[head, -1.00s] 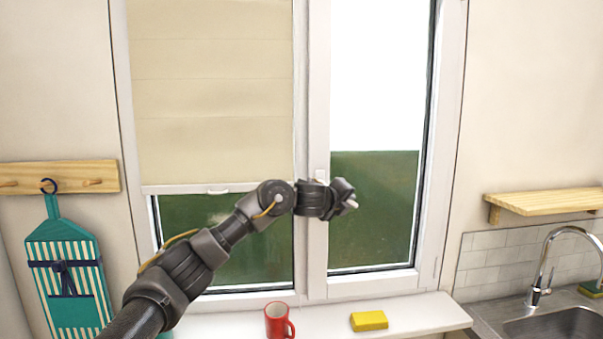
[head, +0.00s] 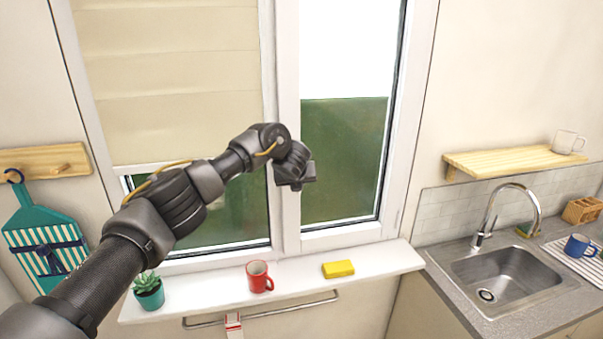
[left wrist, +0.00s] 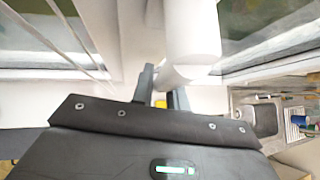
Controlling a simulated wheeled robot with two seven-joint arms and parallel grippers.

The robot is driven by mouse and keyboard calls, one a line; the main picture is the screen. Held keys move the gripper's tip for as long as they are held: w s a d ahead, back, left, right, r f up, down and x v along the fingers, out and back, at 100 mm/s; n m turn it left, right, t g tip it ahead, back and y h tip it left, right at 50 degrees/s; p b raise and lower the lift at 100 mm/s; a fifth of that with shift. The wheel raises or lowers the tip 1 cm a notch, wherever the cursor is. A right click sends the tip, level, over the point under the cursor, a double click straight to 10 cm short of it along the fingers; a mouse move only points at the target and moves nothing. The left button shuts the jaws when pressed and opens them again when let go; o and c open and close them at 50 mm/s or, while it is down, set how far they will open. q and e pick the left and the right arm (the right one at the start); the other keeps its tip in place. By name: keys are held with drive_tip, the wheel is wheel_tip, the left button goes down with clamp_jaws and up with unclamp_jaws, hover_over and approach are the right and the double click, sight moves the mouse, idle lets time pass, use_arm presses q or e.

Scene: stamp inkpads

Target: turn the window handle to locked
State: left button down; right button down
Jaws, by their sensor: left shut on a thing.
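The window handle is white. The left wrist view shows it large and close (left wrist: 190,48), running down between my left gripper's fingers (left wrist: 163,90). In the head view my left gripper (head: 308,178) is at the window's middle post, by the lower right pane. It is shut on the handle. My gripper and wrist hide the handle there, so its exact angle cannot be told. The window (head: 287,222) looks closed against its frame. My right gripper is not in view.
The sill (head: 205,294) below holds a potted plant (head: 149,291), a red mug (head: 259,277) and a yellow sponge (head: 338,268). A rail (head: 290,308) runs under it. A sink (head: 500,275) is at the right. A cutting board (head: 45,240) hangs at the left.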

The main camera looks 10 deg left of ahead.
use_arm(q)
drive_tip(key=shift+s+a+m+g+y+p, duration=0.25)
drive_tip(key=shift+a+m+g+y+p, duration=0.05)
drive_tip(key=shift+a+y+p, duration=0.2)
drive_tip(key=shift+f, duration=0.1)
drive_tip(key=c, duration=1.4)
unclamp_jaws()
drive_tip(key=shift+a, duration=0.1)
drive_tip(key=shift+b+v, duration=0.7)
drive_tip(key=shift+v, duration=4.75)
drive_tip(key=shift+w, duration=0.1)
